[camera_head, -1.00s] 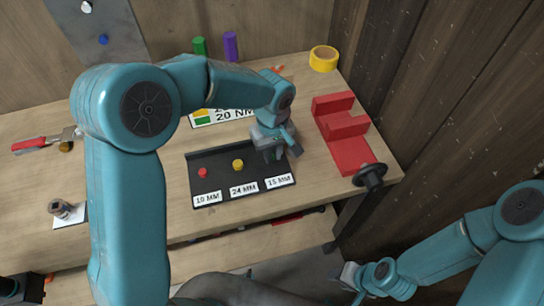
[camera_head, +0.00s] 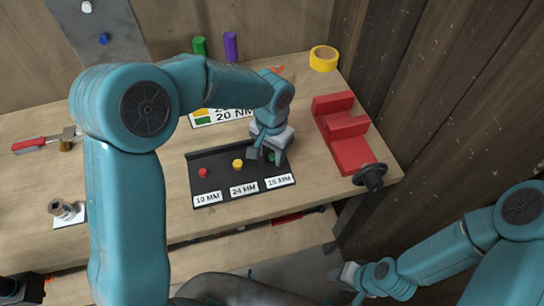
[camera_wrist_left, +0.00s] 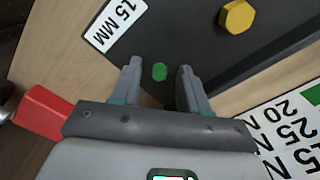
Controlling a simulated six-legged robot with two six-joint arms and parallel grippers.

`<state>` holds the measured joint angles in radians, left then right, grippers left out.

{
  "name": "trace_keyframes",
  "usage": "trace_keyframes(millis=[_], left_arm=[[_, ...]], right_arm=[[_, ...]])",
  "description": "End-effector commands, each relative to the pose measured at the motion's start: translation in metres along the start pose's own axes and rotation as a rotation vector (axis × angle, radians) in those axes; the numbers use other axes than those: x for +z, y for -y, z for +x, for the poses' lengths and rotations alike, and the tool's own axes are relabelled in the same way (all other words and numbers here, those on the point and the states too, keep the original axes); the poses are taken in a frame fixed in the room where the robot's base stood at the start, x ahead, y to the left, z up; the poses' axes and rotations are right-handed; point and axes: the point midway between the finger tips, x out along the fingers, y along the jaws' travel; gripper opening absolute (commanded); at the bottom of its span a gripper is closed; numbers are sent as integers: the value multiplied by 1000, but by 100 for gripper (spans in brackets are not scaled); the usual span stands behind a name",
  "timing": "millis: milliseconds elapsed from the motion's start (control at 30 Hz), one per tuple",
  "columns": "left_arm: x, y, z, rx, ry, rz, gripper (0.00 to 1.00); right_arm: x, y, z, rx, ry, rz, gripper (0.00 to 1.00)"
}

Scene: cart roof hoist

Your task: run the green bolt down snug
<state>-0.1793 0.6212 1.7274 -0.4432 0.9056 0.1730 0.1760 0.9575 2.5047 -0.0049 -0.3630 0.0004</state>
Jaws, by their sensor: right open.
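The green bolt (camera_head: 271,157) stands in the black tray (camera_head: 222,163) behind the 15 MM label (camera_head: 280,181), partly hidden by my left gripper in the head view. My left gripper (camera_head: 267,156) is over it with its fingers spread. In the left wrist view the green hex head (camera_wrist_left: 159,71) shows between the two open fingertips (camera_wrist_left: 158,68), nearer the left one, with a gap on each side. My right gripper (camera_head: 349,276) is open and empty, low at the right, off the bench.
A yellow bolt (camera_head: 238,164) and a red bolt (camera_head: 203,173) stand in the same tray. A red vise (camera_head: 343,132) with a dark handle (camera_head: 370,176) is at the right. A socket (camera_head: 61,208) lies on a white card at the left. A yellow tape roll (camera_head: 324,58) is at the back.

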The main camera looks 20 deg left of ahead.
Motion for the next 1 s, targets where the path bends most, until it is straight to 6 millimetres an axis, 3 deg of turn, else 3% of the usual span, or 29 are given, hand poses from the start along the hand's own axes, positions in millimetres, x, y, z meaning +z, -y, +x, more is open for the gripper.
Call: trace_keyframes(millis=[433,900,1000], left_arm=[[0,0,-6,0,-1,-2,45],[0,0,-67,0,-1,-2,45],[0,0,-72,0,0,-2,45]], right_arm=[[0,2,-4,0,0,0,43],[1,16,-45,0,0,0,43],[1,17,-48,0,0,0,43]])
